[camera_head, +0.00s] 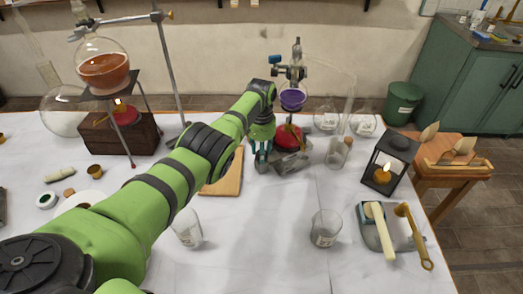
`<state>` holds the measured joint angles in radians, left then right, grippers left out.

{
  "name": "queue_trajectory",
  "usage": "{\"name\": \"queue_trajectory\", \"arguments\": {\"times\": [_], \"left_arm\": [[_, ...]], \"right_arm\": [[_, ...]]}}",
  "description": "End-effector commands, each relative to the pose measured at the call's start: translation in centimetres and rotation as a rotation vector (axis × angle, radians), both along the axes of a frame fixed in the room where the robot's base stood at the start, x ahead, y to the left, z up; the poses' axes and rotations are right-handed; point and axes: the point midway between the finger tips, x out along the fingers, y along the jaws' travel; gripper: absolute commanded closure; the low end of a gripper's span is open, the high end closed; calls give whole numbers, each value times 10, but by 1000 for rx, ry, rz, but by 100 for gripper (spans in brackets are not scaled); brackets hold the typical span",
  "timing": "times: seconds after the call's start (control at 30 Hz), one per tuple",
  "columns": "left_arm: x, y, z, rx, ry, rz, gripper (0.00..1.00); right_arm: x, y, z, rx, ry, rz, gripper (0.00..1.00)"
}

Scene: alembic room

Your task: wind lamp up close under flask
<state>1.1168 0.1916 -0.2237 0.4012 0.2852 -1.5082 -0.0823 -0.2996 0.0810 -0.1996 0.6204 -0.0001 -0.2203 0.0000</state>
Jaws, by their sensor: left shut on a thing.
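A round flask with purple liquid (292,97) hangs in a clamp on a stand at the back centre. A red spirit lamp (289,138) stands below it on a grey lab jack (292,162). The lamp's top is a short way under the flask; the exact gap and any flame are too small to tell. My left gripper (263,157) is at the jack's left side, fingers pointing down, shut at the jack's winding knob. The knob itself is mostly hidden by the fingers. My right gripper is out of view.
A wooden board (226,178) lies left of the jack, partly behind my arm. A glass beaker (338,153) stands close to its right. A black lantern (388,163) with a lit candle is further right. Another flask with orange liquid (104,68) stands over a lamp at left.

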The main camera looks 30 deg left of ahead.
Motion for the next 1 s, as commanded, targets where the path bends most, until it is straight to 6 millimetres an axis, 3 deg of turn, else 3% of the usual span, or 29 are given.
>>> {"name": "queue_trajectory", "arguments": {"times": [0.37,0.4,0.43,1.0], "left_arm": [[-3,0,-4,0,11,-4,93],[-3,0,-4,0,11,-4,48],[-3,0,-3,0,10,-4,36],[2,-2,2,-3,-7,-4,36]], "right_arm": [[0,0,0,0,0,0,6],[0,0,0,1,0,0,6],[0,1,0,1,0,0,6],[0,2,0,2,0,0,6]]}}
